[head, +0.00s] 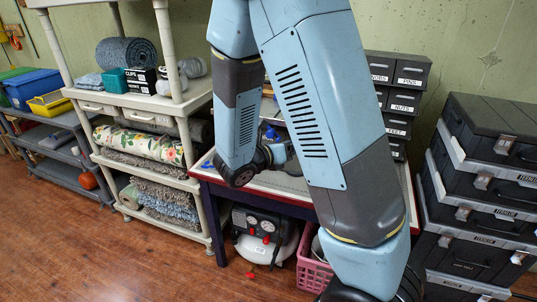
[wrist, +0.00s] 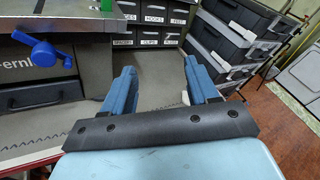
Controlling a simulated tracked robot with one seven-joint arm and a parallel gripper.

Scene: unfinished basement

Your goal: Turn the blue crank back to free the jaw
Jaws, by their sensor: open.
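The blue crank (wrist: 45,53) shows at the upper left of the wrist view, on the front of a grey machine (wrist: 85,22) with a flat metal top. In the head view only a small blue bit (head: 268,131) shows behind my arm; I cannot tell whether it is the crank. My gripper (wrist: 160,88) is open and empty, its two blue fingers apart, to the right of the crank and not touching it. The jaw cannot be made out clearly. In the head view my arm hides most of the machine and the table top.
The table (head: 205,172) has a red edge. Labelled small drawers (head: 408,75) stand behind it, and stacked black cases (head: 485,180) stand at the right. A cream shelf (head: 140,100) is at the left. A compressor (head: 262,235) and pink basket (head: 312,268) sit below.

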